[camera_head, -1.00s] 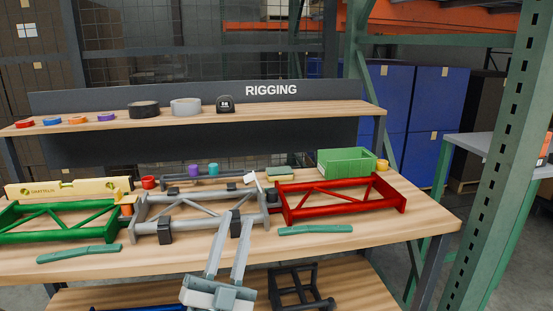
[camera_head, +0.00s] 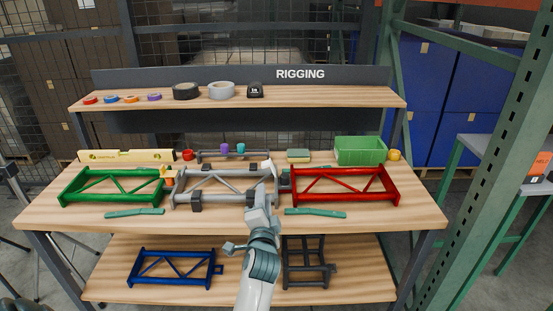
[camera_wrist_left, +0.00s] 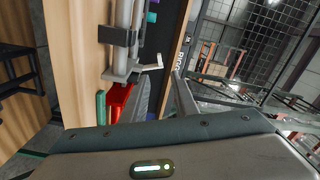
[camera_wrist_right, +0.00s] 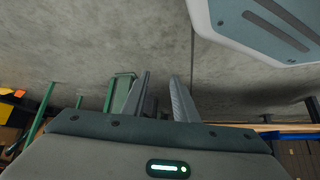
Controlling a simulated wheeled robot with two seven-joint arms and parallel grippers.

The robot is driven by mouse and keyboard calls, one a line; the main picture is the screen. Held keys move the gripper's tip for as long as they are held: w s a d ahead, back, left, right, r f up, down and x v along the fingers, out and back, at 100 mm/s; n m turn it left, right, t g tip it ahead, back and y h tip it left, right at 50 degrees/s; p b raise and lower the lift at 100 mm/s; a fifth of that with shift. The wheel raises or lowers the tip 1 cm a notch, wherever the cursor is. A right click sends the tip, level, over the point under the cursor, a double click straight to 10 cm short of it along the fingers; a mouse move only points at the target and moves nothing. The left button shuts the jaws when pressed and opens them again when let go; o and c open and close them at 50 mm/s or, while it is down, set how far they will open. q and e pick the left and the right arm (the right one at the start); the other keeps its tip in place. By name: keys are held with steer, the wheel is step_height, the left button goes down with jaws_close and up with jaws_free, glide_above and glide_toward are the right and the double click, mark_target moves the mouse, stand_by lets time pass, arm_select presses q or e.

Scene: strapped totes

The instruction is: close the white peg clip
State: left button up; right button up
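The white peg clip (camera_head: 267,167) stands at the right end of the grey truss frame (camera_head: 222,186) on the bench. In the left wrist view, the clip (camera_wrist_left: 150,67) is a bent white piece jutting out from the frame's end. My left gripper (camera_head: 263,194) is in front of the frame's right end. Its two fingers (camera_wrist_left: 164,92) are apart and empty, close to the clip; contact cannot be seen in the head view. My right gripper (camera_wrist_right: 160,95) is open and empty, with floor behind it; it is not clearly visible in the head view.
A green frame (camera_head: 112,186) and a red frame (camera_head: 343,185) flank the grey one. Green flat bars (camera_head: 315,212) lie at the front. A green bin (camera_head: 360,150), a yellow level (camera_head: 126,156) and small cups stand behind. A lower shelf (camera_head: 240,275) holds blue and dark frames.

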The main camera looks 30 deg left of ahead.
mark_target(264, 163)
arm_select(q)
steer(key=shift+a+f, duration=0.1)
steer(key=shift+a, duration=0.05)
